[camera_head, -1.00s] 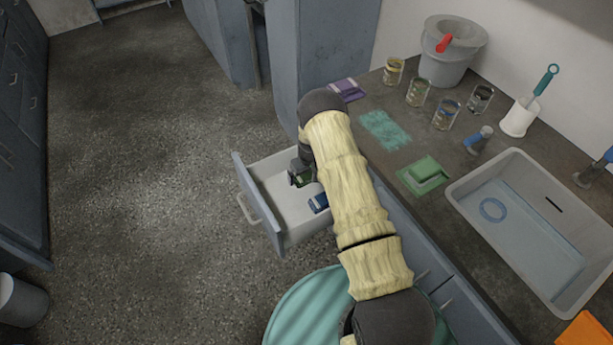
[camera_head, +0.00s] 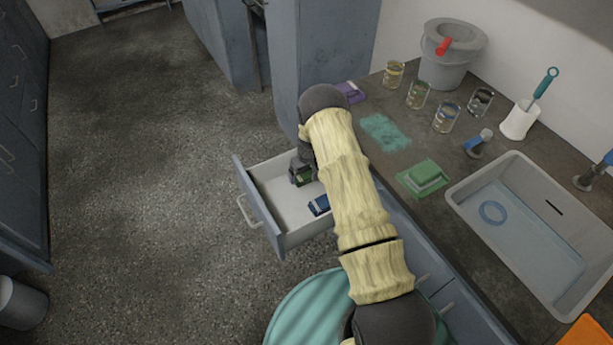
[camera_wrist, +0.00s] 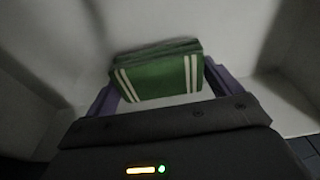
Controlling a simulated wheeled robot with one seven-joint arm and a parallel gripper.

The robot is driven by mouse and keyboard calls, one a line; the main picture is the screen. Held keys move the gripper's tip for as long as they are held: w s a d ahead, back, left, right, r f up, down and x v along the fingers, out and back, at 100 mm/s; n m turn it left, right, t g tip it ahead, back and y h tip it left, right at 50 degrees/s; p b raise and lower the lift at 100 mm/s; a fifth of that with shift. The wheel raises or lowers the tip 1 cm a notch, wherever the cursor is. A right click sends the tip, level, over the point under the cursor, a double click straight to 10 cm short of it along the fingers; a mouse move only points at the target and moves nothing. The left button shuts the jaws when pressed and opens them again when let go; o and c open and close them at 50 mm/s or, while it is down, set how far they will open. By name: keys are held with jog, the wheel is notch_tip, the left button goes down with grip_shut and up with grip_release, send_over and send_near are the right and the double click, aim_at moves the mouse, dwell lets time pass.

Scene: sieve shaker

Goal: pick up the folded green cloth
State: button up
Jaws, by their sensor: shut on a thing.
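The folded green cloth (camera_wrist: 158,75) has white stripes and shows in the wrist view between the two purple fingers of my gripper (camera_wrist: 160,88). The fingers are shut on its sides. In the head view my gripper (camera_head: 302,177) is inside the open drawer (camera_head: 275,178), toward its back, and a little of the green cloth shows at its tip. Whether the cloth touches the drawer floor I cannot tell. My arm hides part of the drawer.
A blue folded item (camera_head: 319,205) lies in the drawer close to my gripper. On the counter are a green sponge on a green cloth (camera_head: 424,178), a teal patch (camera_head: 384,132), several glass beakers (camera_head: 446,116), a bucket (camera_head: 446,65) and a sink (camera_head: 470,205).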

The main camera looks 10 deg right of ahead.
notch_tip(320, 180, up, 8)
jog(key=shift+f, duration=0.1)
dwell(0.4)
jog(key=o, duration=0.4)
jog(key=c, duration=0.3)
jog(key=shift+s+r+p, duration=0.15)
jog(key=shift+r+p, duration=0.35)
jog(key=shift+p, duration=0.05)
jog(key=s+r+m+p, duration=0.1)
jog(key=s+r+p, duration=0.4)
jog(key=r+p, duration=0.4)
jog(key=s+r+m+p, duration=0.1)
jog(key=s+r+p, duration=0.4)
jog(key=r+p, duration=0.5)
jog(key=s+r+m+p, duration=0.1)
jog(key=s+r+p, duration=0.4)
jog(key=r+p, duration=0.5)
jog(key=shift+r+m+h, duration=0.25)
jog(key=shift+m+h, duration=0.05)
